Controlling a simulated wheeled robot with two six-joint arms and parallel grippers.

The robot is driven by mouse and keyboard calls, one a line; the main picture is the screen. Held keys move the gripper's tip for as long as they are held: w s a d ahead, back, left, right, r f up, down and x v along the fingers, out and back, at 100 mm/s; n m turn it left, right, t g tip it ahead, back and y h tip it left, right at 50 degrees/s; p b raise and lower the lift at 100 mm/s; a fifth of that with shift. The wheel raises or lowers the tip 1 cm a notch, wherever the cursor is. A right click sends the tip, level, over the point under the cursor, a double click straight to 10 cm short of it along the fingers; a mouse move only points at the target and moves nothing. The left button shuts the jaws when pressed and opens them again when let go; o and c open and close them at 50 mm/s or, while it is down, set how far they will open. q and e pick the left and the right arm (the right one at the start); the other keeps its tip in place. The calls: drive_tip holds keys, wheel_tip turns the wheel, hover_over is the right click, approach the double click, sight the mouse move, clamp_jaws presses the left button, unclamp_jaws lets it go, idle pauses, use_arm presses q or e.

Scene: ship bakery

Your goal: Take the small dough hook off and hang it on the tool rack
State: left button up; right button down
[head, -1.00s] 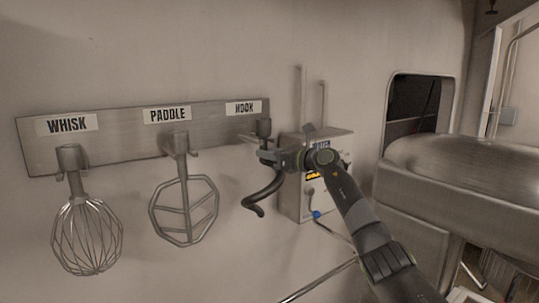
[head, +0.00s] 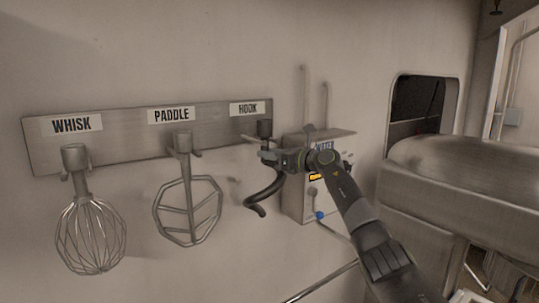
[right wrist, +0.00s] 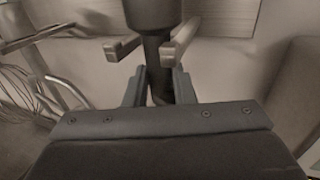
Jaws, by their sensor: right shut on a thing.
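The small dough hook (head: 262,193) is a dark curved tool with a thick collar at its top. It is upright at the tool rack (head: 110,153), under the HOOK label. My right gripper (head: 272,158) is shut on its shaft just below the collar. In the right wrist view the hook's shaft (right wrist: 158,62) stands between the fingers, and two rack prongs (right wrist: 152,48) flank it under the collar. I cannot tell whether the collar rests on the prongs. My left gripper is not in view.
The whisk (head: 90,235) and the paddle (head: 188,210) hang on the rack to the left. A grey wall box (head: 300,200) with a cable is close behind my right gripper. A large rounded metal machine (head: 450,165) stands at the right.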

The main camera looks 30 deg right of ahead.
drive_tip(key=shift+f, duration=0.25)
idle(0.4)
drive_tip(key=c, duration=1.1)
unclamp_jaws()
drive_tip(key=shift+s, duration=0.1)
drive_tip(key=shift+f, duration=0.2)
drive_tip(key=shift+b+v, duration=4.85)
drive_tip(key=shift+v, duration=3.85)
drive_tip(key=shift+a+r, duration=0.1)
drive_tip(key=shift+r, duration=0.1)
